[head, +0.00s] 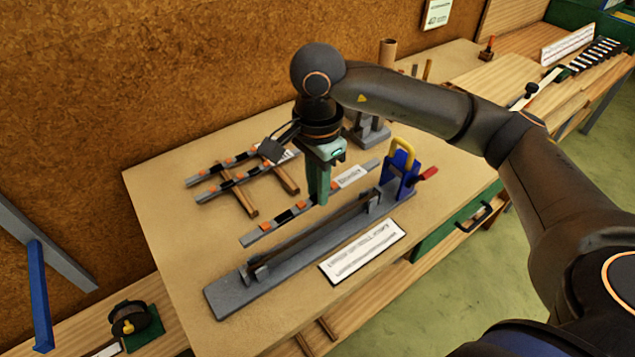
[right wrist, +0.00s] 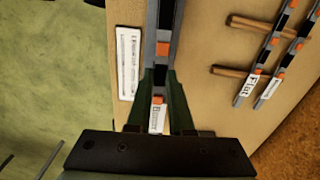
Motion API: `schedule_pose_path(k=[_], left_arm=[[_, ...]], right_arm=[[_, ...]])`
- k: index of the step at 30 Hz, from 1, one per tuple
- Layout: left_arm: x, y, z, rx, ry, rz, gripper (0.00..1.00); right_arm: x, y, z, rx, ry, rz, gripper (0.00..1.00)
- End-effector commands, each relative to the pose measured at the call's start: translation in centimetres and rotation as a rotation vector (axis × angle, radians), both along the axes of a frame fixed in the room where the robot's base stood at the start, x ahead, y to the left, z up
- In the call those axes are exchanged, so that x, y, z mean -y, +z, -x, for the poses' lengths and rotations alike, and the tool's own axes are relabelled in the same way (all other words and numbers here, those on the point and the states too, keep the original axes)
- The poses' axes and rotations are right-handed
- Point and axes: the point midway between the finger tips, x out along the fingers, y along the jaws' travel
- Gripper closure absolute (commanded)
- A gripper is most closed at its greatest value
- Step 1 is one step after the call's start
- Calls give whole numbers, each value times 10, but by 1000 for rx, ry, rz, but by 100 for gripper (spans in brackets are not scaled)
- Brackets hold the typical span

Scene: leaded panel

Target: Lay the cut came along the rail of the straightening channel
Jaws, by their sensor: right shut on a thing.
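My right gripper (head: 318,200) is shut on a grey came with black and orange bands (head: 265,228) and a white label. The came slants above the bench, just behind the straightening channel and roughly parallel to it. In the right wrist view the came (right wrist: 163,48) runs between the fingers (right wrist: 160,88). The straightening channel (head: 228,294) is a long grey base with a raised rail and a blue end block (head: 398,178) with a yellow handle and a red grip. I cannot tell how high the came is above the bench. My left gripper is out of view.
Two more banded cames (head: 206,192) lie across wooden sticks (head: 242,203) behind. A white sign (head: 362,252) lies in front of the channel. A grey stand (head: 370,135) is behind my gripper. The bench's left front is clear.

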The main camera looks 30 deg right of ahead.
Motion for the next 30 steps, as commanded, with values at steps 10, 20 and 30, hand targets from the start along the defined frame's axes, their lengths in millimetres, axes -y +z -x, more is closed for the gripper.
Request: schedule_pose_path(k=[10, 20, 30], left_arm=[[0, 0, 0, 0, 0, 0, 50], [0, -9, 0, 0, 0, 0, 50], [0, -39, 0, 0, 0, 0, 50]], right_arm=[[0, 2, -1, 1, -38, 0, 100], [0, -2, -1, 1, -38, 0, 100], [0, -35, -1, 0, -37, 0, 100]])
